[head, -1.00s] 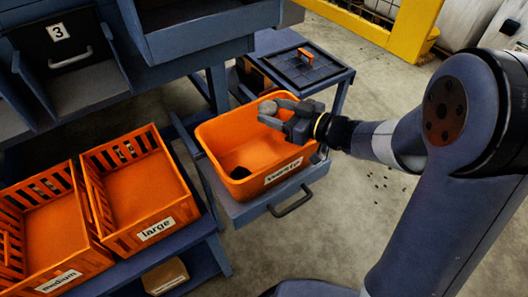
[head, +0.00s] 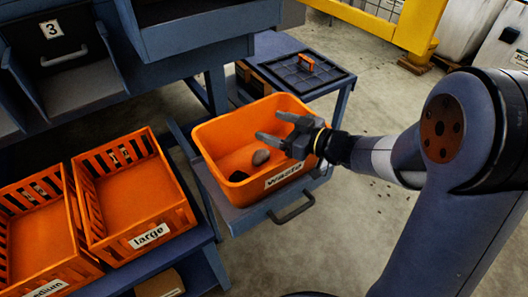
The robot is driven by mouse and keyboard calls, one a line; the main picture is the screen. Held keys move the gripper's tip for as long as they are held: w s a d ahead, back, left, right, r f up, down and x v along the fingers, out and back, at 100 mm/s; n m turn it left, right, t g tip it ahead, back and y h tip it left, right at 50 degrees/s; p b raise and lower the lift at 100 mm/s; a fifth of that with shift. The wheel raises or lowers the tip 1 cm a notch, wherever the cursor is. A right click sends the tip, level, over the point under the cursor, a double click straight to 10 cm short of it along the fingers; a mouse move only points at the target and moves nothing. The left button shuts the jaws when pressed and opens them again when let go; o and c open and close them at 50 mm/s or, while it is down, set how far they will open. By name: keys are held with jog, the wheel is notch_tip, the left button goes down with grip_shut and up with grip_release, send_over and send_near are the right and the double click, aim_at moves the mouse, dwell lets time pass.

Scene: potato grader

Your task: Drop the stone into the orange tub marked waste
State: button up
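The orange tub (head: 218,133) with a white "waste" label on its front stands on a blue-grey pull-out shelf. A grey-brown stone (head: 261,157) is inside the tub, apart from my fingers. A dark lump (head: 238,176) lies beside it on the tub floor, to its left. My gripper (head: 270,128) is above the right side of the tub, pointing left. Its two fingers are spread and nothing is between them.
Orange slatted crates, one marked "large" (head: 150,236) and one partly cut off (head: 48,262), stand at lower left. A dark lid with an orange handle (head: 306,61) lies on a side table behind the tub. A metal handle (head: 291,208) sticks out in front.

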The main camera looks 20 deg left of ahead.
jog(key=shift+o, duration=0.7)
jog(key=p+v, duration=0.1)
jog(key=v, duration=0.9)
jog(key=shift+d+p, duration=0.3)
jog(key=shift+d, duration=0.05)
jog(key=shift+s, duration=0.1)
jog(key=w+a+r+p, duration=0.1)
jog(key=w+a, duration=0.2)
jog(key=a, duration=0.7)
jog(key=shift+w+r, duration=0.2)
jog(key=shift+f, duration=0.2)
